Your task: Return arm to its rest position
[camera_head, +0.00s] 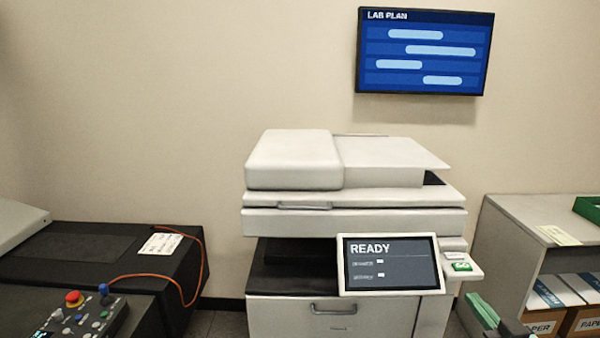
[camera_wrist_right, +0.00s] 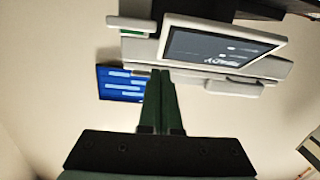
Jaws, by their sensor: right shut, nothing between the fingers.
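My right gripper (camera_head: 479,302) shows low in the head view, right of the printer's front, with its green fingers pointing up and the dark wrist at the bottom edge. In the right wrist view its two green fingers (camera_wrist_right: 160,78) lie together, shut with nothing between them. The fingertips appear near the printer's screen panel in that view; I cannot tell the gap. The white printer (camera_head: 345,220) stands in the middle, its tilted screen (camera_head: 391,264) reading READY. It shows upside down in the wrist view. A green button (camera_head: 462,266) sits on a small ledge right of the screen. My left gripper is out of view.
A shelf unit (camera_head: 540,215) with paper boxes (camera_head: 582,321) and a green tray (camera_head: 588,208) stands right. A dark bench (camera_head: 75,255) with a cable and a control box (camera_head: 82,316) with a red knob is left. A wall display (camera_head: 425,52) hangs above.

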